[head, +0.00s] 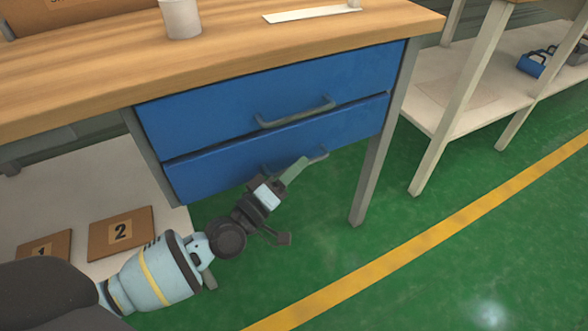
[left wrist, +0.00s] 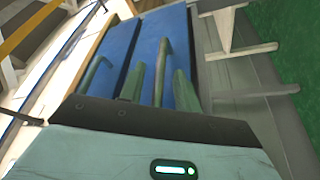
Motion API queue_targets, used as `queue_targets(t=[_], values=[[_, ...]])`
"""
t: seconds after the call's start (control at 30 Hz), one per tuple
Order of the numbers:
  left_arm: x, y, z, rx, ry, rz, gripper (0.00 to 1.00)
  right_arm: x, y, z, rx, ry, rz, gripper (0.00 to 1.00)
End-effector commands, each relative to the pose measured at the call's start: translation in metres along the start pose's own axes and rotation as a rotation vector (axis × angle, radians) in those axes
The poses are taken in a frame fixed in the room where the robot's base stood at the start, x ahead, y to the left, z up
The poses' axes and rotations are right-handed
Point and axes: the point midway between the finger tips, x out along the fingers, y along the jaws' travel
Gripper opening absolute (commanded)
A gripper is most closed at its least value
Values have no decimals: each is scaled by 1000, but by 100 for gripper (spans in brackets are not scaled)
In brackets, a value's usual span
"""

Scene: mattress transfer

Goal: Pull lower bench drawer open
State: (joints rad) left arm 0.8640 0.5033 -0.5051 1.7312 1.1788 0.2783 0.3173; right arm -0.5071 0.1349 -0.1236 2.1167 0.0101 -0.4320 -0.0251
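The lower blue bench drawer (head: 225,172) sits under the upper drawer, and both fronts look flush. Its grey bar handle (head: 319,155) is partly covered by my left gripper (head: 297,168), which reaches up to it from below left. In the left wrist view, the handle bar (left wrist: 163,52) stands between the two greenish fingers of my left gripper (left wrist: 158,85). The fingers are apart, with gaps visible beside the bar; I cannot tell whether either touches it. My right gripper is in neither view.
The upper drawer (head: 200,117) has its own handle (head: 295,115) just above. A white cup (head: 181,18) stands on the wooden benchtop (head: 100,80). A bench leg (head: 372,180) is right of the drawers. Numbered boards (head: 120,233) lie on the low shelf. Green floor in front is clear.

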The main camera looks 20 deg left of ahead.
Motion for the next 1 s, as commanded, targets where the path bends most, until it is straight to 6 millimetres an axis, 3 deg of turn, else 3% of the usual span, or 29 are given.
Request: queue_targets(t=[0.17,0.43,0.8,1.0], values=[[0,0,0,0,0,0,33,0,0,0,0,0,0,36],[0,0,0,0,0,0,0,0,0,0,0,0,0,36],[-1,1,1,0,0,0,0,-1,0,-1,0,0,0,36],[-6,12,14,-3,0,0,0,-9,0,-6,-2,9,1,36]])
